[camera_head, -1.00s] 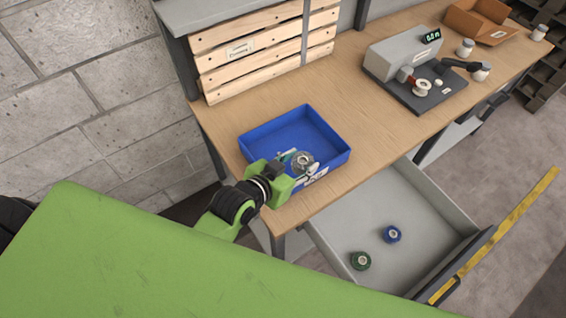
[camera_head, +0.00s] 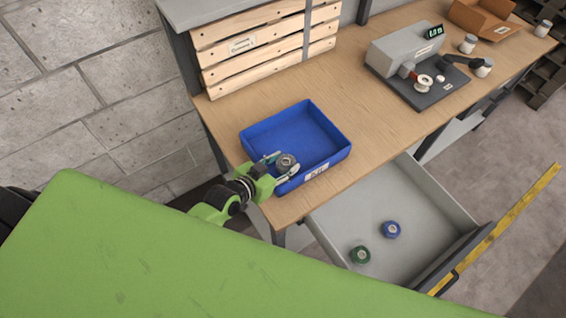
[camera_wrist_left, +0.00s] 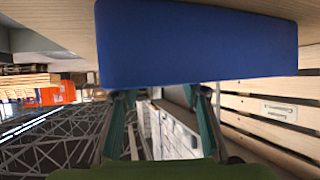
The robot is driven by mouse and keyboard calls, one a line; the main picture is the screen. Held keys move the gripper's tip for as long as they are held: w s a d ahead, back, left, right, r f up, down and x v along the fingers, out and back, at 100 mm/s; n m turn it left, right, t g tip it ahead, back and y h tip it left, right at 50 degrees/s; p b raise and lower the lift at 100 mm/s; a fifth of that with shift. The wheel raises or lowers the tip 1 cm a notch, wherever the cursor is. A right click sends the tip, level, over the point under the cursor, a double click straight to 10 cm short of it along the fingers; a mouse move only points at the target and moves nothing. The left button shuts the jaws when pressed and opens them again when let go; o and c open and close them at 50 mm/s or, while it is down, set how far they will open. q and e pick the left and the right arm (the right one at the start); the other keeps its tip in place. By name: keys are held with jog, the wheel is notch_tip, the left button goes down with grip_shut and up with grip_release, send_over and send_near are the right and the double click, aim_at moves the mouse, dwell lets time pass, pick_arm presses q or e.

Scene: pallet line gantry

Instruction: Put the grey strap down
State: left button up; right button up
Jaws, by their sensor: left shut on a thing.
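A grey strap (camera_head: 286,161), wound in a small coil, shows in the head view between the fingers of my left gripper (camera_head: 281,169). The gripper is shut on it, at the near left corner of the blue tray (camera_head: 327,133). Whether the coil touches the tray floor or hangs above it cannot be told. In the left wrist view a blue tray wall (camera_wrist_left: 197,45) fills the top middle. The two fingers of my left gripper (camera_wrist_left: 158,98) reach up to its lower edge, and the strap is hidden there. My right gripper is not in view.
The wooden bench (camera_head: 345,85) has clear room right of the tray. A grey machine (camera_head: 405,55) stands farther right. Wooden slats (camera_head: 262,45) stand behind the tray.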

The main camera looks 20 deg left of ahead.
pick_arm(q)
jog(key=shift+f+b, duration=0.35)
jog(key=shift+f, duration=0.15)
jog(key=o, duration=0.9)
jog(key=shift+f, duration=0.15)
